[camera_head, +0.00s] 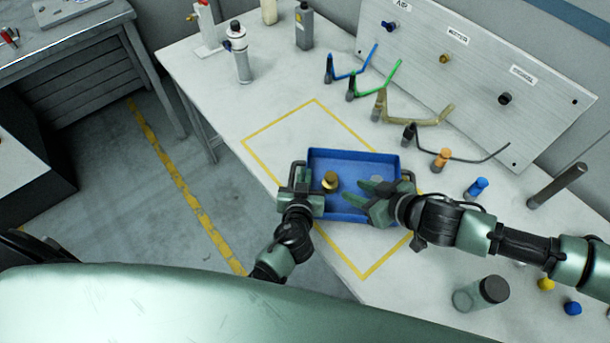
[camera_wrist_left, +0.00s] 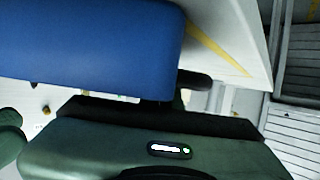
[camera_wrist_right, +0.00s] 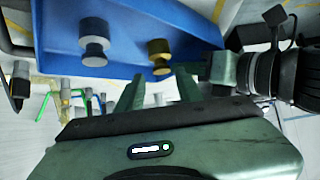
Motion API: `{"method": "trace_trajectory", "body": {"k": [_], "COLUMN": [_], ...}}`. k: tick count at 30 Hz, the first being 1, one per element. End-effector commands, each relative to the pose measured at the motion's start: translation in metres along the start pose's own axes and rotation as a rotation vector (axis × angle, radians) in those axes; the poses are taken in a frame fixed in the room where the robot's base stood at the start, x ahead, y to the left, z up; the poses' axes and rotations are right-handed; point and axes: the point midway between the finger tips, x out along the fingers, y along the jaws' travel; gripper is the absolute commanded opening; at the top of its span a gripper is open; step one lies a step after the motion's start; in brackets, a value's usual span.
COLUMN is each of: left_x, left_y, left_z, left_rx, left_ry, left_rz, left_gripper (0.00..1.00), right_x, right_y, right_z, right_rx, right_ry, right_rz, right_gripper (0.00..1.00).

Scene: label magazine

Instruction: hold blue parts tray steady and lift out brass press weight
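The blue parts tray (camera_head: 352,158) sits on the white bench, with a dark handle at each end. The brass press weight (camera_head: 330,181) stands upright in its left half, and shows in the right wrist view (camera_wrist_right: 160,55). A grey steel weight (camera_wrist_right: 94,45) stands in the tray's other half. My left gripper (camera_head: 302,186) is at the tray's left handle and appears shut on it; its fingertips are largely hidden. In the left wrist view the tray wall (camera_wrist_left: 85,45) is close. My right gripper (camera_head: 362,200) is open and empty over the tray's near right part, apart from the brass weight.
A yellow outline (camera_head: 282,123) surrounds the tray. Coloured hooked tools and pegs stand behind it before a labelled grey panel (camera_head: 480,80). A dark-capped jar (camera_head: 482,293) is at the near right.

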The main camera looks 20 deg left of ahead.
Motion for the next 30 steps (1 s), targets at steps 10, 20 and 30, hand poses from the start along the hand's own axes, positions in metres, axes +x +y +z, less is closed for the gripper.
{"method": "trace_trajectory", "body": {"k": [10, 20, 30], "left_x": [0.0, 0.0, 0.0], "left_y": [0.001, 0.001, 0.001], "left_z": [0.0, 0.0, 0.0], "left_rx": [-0.001, -0.001, -0.001], "left_ry": [0.0, 0.0, 0.0], "left_rz": [0.001, 0.001, 0.001], "left_gripper": [0.0, 0.0, 0.0], "right_x": [0.0, 0.0, 0.006], "right_y": [0.0, 0.0, -0.013], "right_z": [0.0, 0.0, -0.001], "right_rx": [0.0, 0.0, 0.012], "right_ry": [0.0, 0.0, 0.081], "right_rz": [0.0, 0.0, -0.042], "right_gripper": [0.36, 0.36, 0.41]}}
